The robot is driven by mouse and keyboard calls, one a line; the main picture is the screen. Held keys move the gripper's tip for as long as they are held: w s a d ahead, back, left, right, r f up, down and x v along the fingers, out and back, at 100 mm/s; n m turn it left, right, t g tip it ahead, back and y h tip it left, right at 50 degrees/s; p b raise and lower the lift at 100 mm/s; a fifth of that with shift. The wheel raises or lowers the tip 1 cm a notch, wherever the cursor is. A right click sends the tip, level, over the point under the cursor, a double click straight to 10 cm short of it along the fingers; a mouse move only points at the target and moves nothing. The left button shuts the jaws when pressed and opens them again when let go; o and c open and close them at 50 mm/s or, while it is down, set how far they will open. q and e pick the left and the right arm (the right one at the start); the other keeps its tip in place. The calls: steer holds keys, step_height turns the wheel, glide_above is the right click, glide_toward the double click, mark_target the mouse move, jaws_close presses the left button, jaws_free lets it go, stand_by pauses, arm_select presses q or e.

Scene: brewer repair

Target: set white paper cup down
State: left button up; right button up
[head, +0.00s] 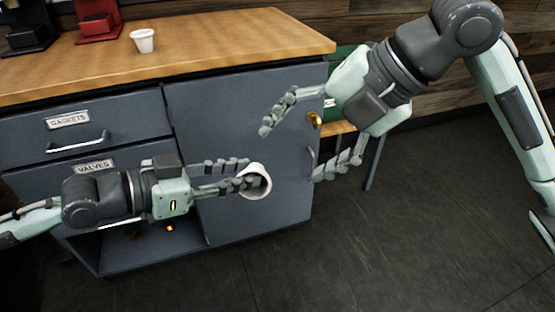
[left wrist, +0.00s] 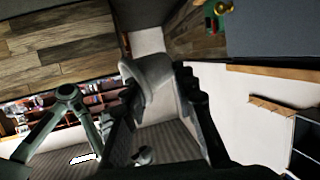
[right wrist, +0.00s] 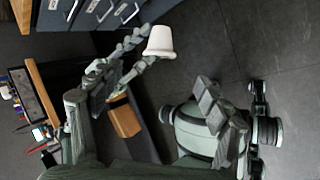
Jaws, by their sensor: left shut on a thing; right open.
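A white paper cup (head: 259,190) is held in my left gripper (head: 248,172), in front of the grey cabinet and below the level of the wooden counter top (head: 215,50). The left fingers are shut on it and hide part of it. It also shows between the left fingers in the left wrist view (left wrist: 152,78) and in the right wrist view (right wrist: 160,42). My right gripper (head: 292,154) is open and empty, to the right of the cup and apart from it. A second white cup (head: 142,41) stands upright on the counter.
A red machine (head: 97,18) and a black machine (head: 28,28) stand at the counter's back left. The cabinet has drawers labelled GASKETS (head: 68,121) and VALVES (head: 95,167), and a door with a brass knob (head: 314,120). The counter's right half is clear.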

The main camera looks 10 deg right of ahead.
mark_target(259, 191)
steer(key=x, duration=1.1)
steer(key=c, duration=1.1)
arm_select(q)
steer(key=o, duration=0.8)
steer(key=shift+c, duration=0.2)
arm_select(e)
steer(key=shift+c, duration=0.5)
arm_select(q)
steer(key=shift+a, duration=0.1)
